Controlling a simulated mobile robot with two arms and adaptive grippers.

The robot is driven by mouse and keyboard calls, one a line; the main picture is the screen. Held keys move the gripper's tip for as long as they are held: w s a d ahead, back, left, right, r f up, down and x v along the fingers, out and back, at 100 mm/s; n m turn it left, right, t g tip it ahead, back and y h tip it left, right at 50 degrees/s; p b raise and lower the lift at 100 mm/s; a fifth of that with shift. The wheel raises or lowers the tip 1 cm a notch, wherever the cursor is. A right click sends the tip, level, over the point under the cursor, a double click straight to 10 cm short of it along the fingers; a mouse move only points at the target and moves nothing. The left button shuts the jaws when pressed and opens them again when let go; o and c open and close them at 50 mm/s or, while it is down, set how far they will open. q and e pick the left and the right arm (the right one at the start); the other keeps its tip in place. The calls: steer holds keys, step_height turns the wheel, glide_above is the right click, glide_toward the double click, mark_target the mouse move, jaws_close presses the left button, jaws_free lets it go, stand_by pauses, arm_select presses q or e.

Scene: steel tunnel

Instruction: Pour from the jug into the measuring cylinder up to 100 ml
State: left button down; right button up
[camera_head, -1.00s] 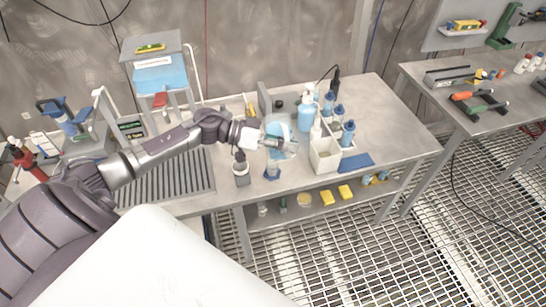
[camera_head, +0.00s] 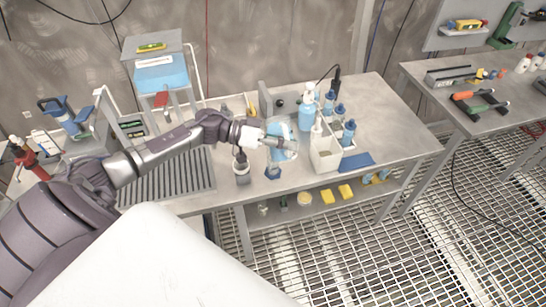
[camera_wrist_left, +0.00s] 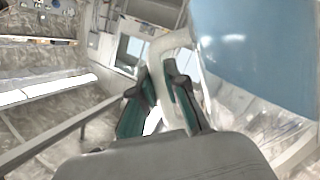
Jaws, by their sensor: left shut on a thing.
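My left gripper (camera_head: 268,142) is shut on the handle of a clear jug (camera_head: 288,149) with blue liquid in it, held above the front part of the bench. In the left wrist view the fingers (camera_wrist_left: 163,95) are closed around the pale handle (camera_wrist_left: 172,44), and the jug's blue contents (camera_wrist_left: 255,45) fill the upper right. My right gripper is not in view.
Right of the jug stand a white caddy (camera_head: 325,158), a blue pump bottle (camera_head: 306,116) and several blue-capped bottles. A dark bottle in a grey holder (camera_head: 242,172) stands just left of the cylinder.

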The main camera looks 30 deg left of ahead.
arm_select(q)
steer(key=shift+r, duration=0.1)
stand_by(0.3)
steer(key=shift+w+a+r+n+h, duration=0.1)
steer(key=shift+a+r+n+h, duration=0.05)
steer(key=shift+n+h, duration=0.25)
steer(key=shift+p, duration=0.3)
stand_by(0.3)
steer(key=shift+w+a+r+n, duration=0.2)
steer(key=shift+n, duration=0.3)
steer(key=shift+r+h, duration=0.1)
steer(key=shift+h, duration=0.2)
steer(key=shift+w+a+r+n, duration=0.2)
steer(key=shift+a+n, duration=0.05)
steer(key=shift+n, duration=0.25)
